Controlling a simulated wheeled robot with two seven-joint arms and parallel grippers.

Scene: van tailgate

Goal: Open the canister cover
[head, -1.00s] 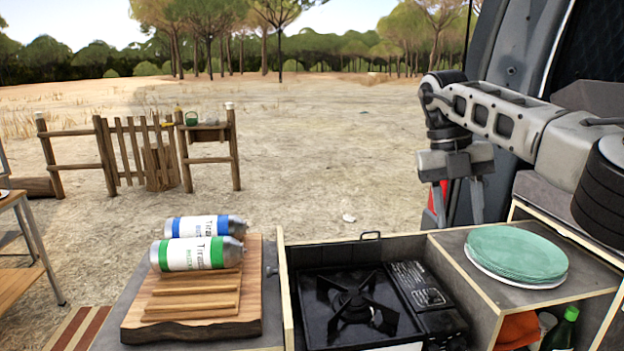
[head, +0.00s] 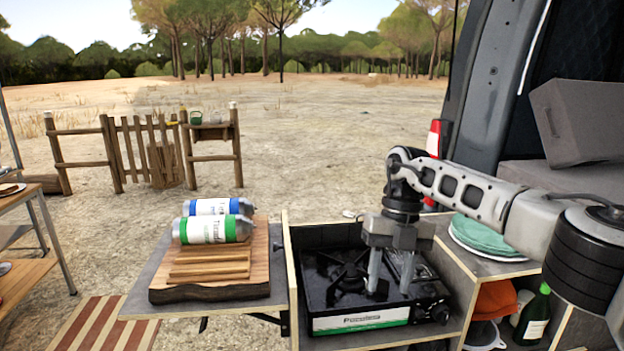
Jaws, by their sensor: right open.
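The black camping stove (head: 330,292) sits in the box of the tailgate unit, with a white and green label on its front. Its canister cover (head: 424,284) is the dark panel on the right side of the stove; it appears shut and is partly hidden behind my gripper. My right gripper (head: 390,288) points down over the stove near the cover's left edge, its two fingers apart with nothing between them. Whether the fingertips touch the stove is unclear. Two gas canisters, one blue-banded (head: 218,206) and one green-banded (head: 212,230), lie on the wooden board (head: 205,294). My left gripper is not visible.
Green plates (head: 478,236) are stacked on the shelf right of the stove, partly behind my right arm. A green bottle (head: 535,318) and an orange cloth (head: 493,300) are below. The box's wooden wall (head: 292,280) edges the stove's left.

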